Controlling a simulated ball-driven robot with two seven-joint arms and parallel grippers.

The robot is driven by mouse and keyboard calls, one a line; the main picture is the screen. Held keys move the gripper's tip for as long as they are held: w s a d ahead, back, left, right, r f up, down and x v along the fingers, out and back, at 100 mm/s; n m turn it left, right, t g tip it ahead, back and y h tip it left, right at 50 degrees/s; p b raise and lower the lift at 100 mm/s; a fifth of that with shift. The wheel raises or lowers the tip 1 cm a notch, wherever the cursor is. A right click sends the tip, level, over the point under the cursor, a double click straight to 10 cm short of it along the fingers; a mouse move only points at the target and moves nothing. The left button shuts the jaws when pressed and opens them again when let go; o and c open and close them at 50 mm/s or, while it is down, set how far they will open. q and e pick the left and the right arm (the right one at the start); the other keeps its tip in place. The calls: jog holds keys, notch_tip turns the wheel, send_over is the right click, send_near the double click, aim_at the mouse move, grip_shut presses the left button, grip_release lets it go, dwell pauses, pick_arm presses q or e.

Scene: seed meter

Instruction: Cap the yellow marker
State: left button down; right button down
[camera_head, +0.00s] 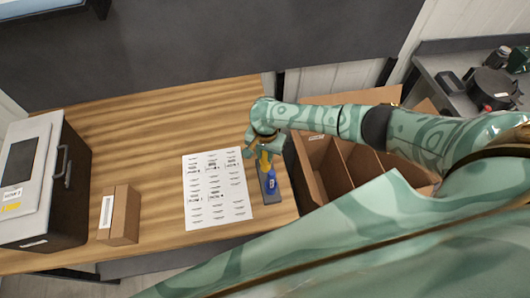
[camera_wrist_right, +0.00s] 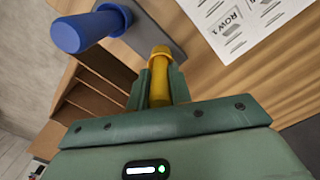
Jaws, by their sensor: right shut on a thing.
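My right gripper (camera_head: 257,146) is over the right part of the wooden table and is shut on a yellow marker piece (camera_head: 265,162). In the right wrist view the yellow piece (camera_wrist_right: 160,68) sits between the two green fingers (camera_wrist_right: 160,92), its rounded end showing beyond them. I cannot tell whether a separate cap is on it. A blue marker (camera_head: 270,180) stands on a small grey pad (camera_head: 273,197), beside the yellow piece. The blue marker (camera_wrist_right: 80,32) and grey pad (camera_wrist_right: 158,36) also show in the wrist view. My left gripper is out of view.
A printed sheet (camera_head: 216,190) lies left of the pad. A small brown box (camera_head: 124,218) and a dark case (camera_head: 68,185) stand at the left. The table's middle is clear.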

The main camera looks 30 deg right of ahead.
jog(key=c, duration=1.2)
grip_release()
jog(key=r+p, duration=0.2)
jog(key=r, duration=0.6)
jog(key=r+p, duration=0.3)
jog(key=r, duration=0.5)
jog(key=shift+w+d+r, duration=0.15)
jog(key=shift+w+d, duration=0.05)
